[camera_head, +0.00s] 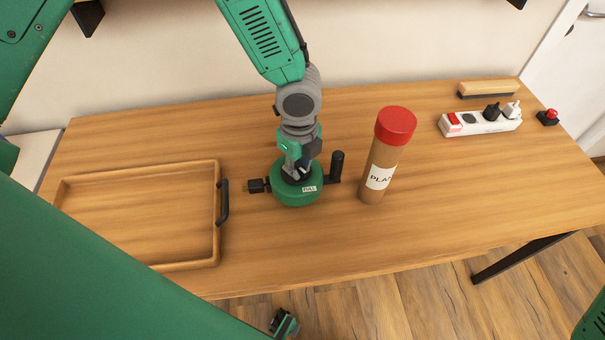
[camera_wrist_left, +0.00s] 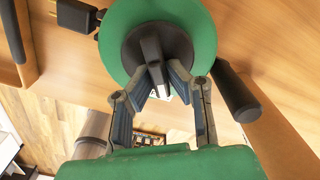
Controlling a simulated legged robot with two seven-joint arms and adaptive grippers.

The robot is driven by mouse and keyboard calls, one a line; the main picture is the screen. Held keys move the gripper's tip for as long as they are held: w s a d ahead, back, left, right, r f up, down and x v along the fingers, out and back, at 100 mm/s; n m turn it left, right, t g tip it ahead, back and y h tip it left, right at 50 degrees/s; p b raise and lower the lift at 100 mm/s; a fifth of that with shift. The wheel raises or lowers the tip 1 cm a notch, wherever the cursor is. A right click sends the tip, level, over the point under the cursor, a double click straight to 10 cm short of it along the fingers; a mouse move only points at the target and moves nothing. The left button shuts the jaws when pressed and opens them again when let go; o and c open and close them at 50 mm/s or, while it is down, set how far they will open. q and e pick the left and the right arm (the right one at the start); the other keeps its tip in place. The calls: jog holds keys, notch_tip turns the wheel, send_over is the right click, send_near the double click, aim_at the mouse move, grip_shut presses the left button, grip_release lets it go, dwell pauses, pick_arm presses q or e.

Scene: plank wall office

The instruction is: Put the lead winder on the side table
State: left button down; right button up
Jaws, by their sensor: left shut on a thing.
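The lead winder is a green round reel (camera_head: 296,190) with a black crank handle at its right, a dark plug at its left and a small white label. It is at the middle of the wooden desk, between tray and tube; I cannot tell if it touches the desktop. My left gripper (camera_head: 297,172) comes down from above and is shut on the black hub grip. In the left wrist view, the fingers (camera_wrist_left: 158,82) pinch that grip on the green reel (camera_wrist_left: 205,35). A pale surface (camera_head: 33,155) beyond the desk's left end may be the side table, mostly hidden.
A wooden tray (camera_head: 216,240) with a black handle lies left of the winder. A brown tube with a red cap (camera_head: 395,125) stands close on its right. A power strip (camera_head: 480,122), a brush (camera_head: 487,89) and a red button (camera_head: 549,116) are at the far right. The desk's right middle is clear.

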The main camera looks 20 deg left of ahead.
aim_at(302, 178)
pick_arm(q)
jog(key=shift+d+f, duration=0.25)
jog(key=shift+f, duration=0.4)
jog(key=shift+d+f, duration=0.2)
jog(key=shift+f, duration=0.4)
jog(key=shift+d+f, duration=0.1)
jog(key=shift+f, duration=0.2)
jog(key=shift+w+d, duration=0.1)
jog(key=c, duration=1.9)
grip_release()
jog(key=shift+a+f, duration=0.1)
jog(key=shift+a, duration=0.2)
jog(key=shift+c, duration=0.2)
jog(key=o, duration=0.4)
jog(key=shift+a, duration=0.2)
pick_arm(e)
jog(key=shift+s+d+f, duration=0.1)
jog(key=shift+d+f, duration=0.05)
